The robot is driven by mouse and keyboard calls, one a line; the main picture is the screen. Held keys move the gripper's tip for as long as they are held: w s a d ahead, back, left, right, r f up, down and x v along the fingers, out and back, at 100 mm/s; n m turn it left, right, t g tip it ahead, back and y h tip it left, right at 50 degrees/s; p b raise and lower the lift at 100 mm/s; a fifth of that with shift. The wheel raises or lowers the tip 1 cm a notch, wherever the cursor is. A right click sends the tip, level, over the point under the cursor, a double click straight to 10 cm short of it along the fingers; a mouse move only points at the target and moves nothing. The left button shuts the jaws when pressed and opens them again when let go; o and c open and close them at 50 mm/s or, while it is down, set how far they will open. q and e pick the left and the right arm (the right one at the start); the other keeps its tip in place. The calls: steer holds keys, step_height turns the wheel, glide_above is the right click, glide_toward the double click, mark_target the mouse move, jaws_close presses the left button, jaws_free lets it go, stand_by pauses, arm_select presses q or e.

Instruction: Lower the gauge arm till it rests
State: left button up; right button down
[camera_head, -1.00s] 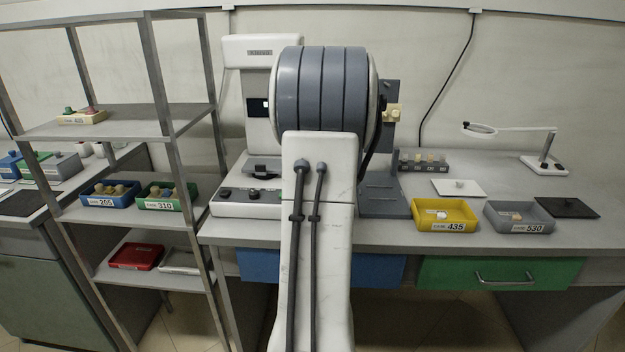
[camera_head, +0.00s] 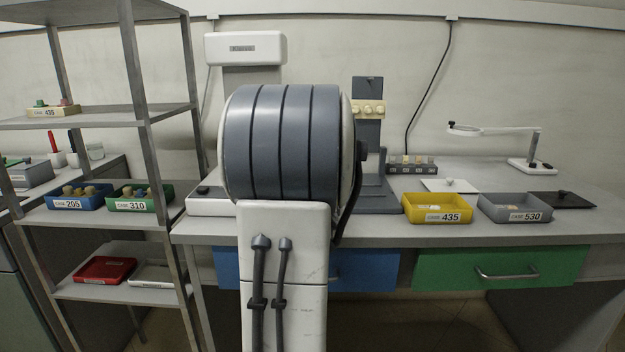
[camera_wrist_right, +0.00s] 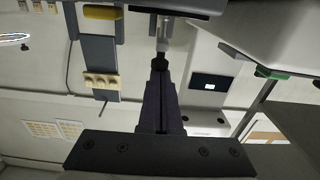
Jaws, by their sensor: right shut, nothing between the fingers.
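My right gripper (camera_wrist_right: 160,68) shows in the right wrist view, which is upside down. Its dark fingers are shut and empty. Just beyond the fingertips is a pale rod with a dark end (camera_wrist_right: 162,42); whether they touch, and whether it is the gauge arm, I cannot tell. The white instrument (camera_head: 246,48) stands at the back of the bench, its lower part hidden behind my own arm in the head view. Its small dark screen shows in the right wrist view (camera_wrist_right: 208,84). A dark grey upright stand (camera_head: 367,140) with a cream knobbed block (camera_head: 368,108) stands beside it. My left gripper is out of view.
A yellow tray (camera_head: 437,219) and a grey tray (camera_head: 515,219) sit at the bench front. Behind are a small rack of pegs (camera_head: 412,169), a white lidded plate (camera_head: 450,185), a dark plate (camera_head: 562,200) and a magnifier lamp (camera_head: 530,166). A metal shelf (camera_head: 100,110) stands left.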

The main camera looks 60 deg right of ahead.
steer(key=shift+a+f, duration=0.15)
steer(key=shift+f, duration=0.45)
step_height(320, 180, up, 6)
steer(key=p, duration=0.4)
steer(key=s+a+f+b, duration=0.1)
steer(key=a, duration=0.1)
steer(key=s+a+f+b, duration=0.1)
steer(key=a+f+b, duration=0.1)
steer(key=a, duration=0.1)
steer(key=s+a+f+b, duration=0.1)
steer(key=a+b, duration=0.1)
steer(key=shift+s+a+f, duration=0.25)
steer(key=shift+s+f, duration=0.1)
steer(key=shift+s+a+b, duration=0.25)
steer(key=shift+a+b, duration=0.15)
steer(key=shift+b, duration=0.5)
